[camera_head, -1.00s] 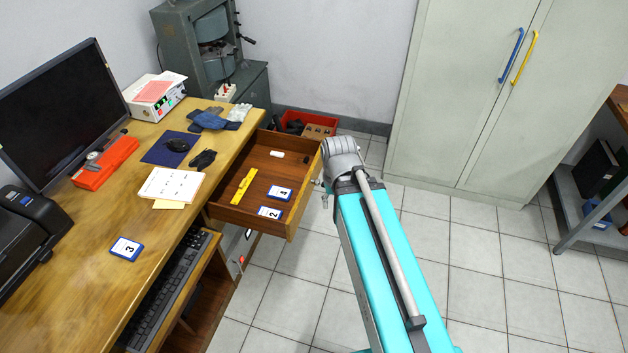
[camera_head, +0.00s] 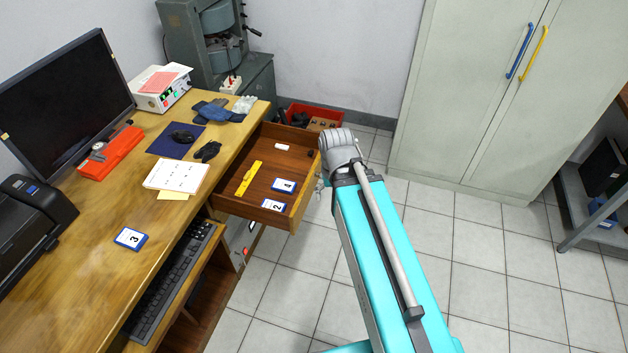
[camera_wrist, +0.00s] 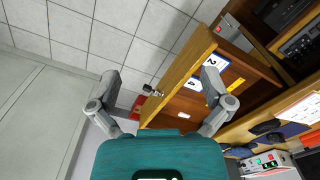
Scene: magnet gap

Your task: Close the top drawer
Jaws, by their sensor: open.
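The top drawer (camera_head: 240,212) is pulled out from the wooden desk (camera_head: 110,275). It holds a yellow ruler-like piece (camera_head: 249,178), cards marked 4 (camera_head: 284,185) and 2 (camera_head: 273,205), and a small white item (camera_head: 282,147). My gripper (camera_wrist: 160,76) is open, with its fingers wide apart. In the wrist view the drawer's front panel (camera_wrist: 185,75) runs between the fingers, and its metal knob (camera_wrist: 150,90) shows between them. I cannot tell whether a finger touches the drawer. In the head view my arm mostly hides the gripper beside the drawer front.
A red crate (camera_head: 310,118) sits behind the drawer. A pale cabinet (camera_head: 470,100) stands at right. Tiled floor is open in front.

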